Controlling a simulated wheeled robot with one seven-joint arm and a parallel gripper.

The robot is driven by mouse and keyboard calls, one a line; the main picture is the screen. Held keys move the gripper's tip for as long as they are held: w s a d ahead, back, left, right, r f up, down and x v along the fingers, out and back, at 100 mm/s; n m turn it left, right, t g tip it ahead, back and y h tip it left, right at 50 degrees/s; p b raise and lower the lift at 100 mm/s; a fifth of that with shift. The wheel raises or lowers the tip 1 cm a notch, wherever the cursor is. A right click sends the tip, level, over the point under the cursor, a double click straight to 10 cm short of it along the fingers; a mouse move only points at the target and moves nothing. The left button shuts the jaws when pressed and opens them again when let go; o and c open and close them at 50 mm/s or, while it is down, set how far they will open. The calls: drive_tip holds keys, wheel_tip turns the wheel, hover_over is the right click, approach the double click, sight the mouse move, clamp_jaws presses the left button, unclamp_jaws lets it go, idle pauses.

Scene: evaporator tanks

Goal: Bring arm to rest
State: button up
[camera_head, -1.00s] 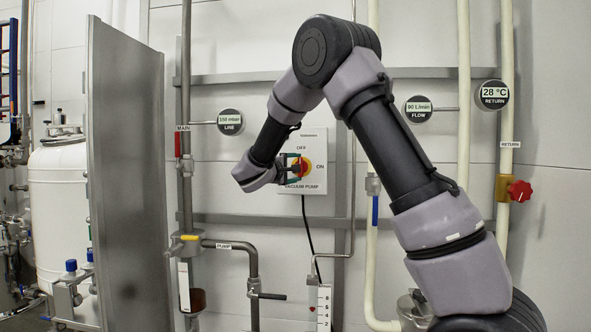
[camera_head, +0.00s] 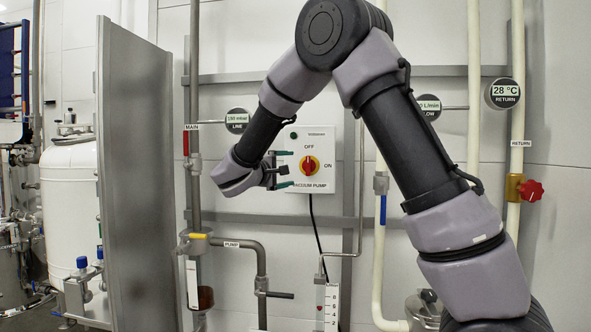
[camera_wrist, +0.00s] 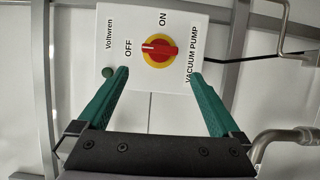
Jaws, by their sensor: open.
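My gripper (camera_head: 284,170) is open and empty, just left of the vacuum pump switch box (camera_head: 323,178) on the wall. In the wrist view its two green fingers (camera_wrist: 158,85) stand wide apart, with the box (camera_wrist: 182,22) beyond them. The red and yellow rotary knob (camera_head: 309,166) is clear of the fingers in the head view. In the wrist view the knob (camera_wrist: 160,50) lies between and beyond the fingertips, its red handle pointing toward OFF. My arm is bent, with its elbow high at the top of the picture.
A metal panel (camera_head: 140,180) and a white tank (camera_head: 68,200) stand at the left. Pipes carry a MAIN line gauge (camera_head: 237,121), a 28 °C return gauge (camera_head: 502,94) and a red valve handle (camera_head: 531,190). A pipe labelled PUMP (camera_head: 262,252) runs below my gripper.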

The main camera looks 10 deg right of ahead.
drive_tip(key=shift+s+a, duration=0.4)
drive_tip(key=shift+s, duration=0.1)
drive_tip(key=s+d+f+m+g+y, duration=0.2)
drive_tip(key=s+d+m+g, duration=0.25)
drive_tip(key=s+d, duration=0.45)
drive_tip(key=s+d+f+m+g+y, duration=0.25)
drive_tip(key=s+d+g, duration=0.35)
drive_tip(key=d, duration=0.4)
drive_tip(key=s+a+m+t+y, duration=0.2)
drive_tip(key=s+m+y, duration=0.1)
drive_tip(key=s, duration=0.5)
drive_tip(key=s+a+r+m+t+y, duration=0.1)
drive_tip(key=s+m+y, duration=0.3)
drive_tip(key=s, duration=0.5)
drive_tip(key=shift+a+r+t+y, duration=0.2)
drive_tip(key=shift+a+t+y, duration=0.25)
drive_tip(key=shift+a+y, duration=0.55)
drive_tip(key=shift+d, duration=0.15)
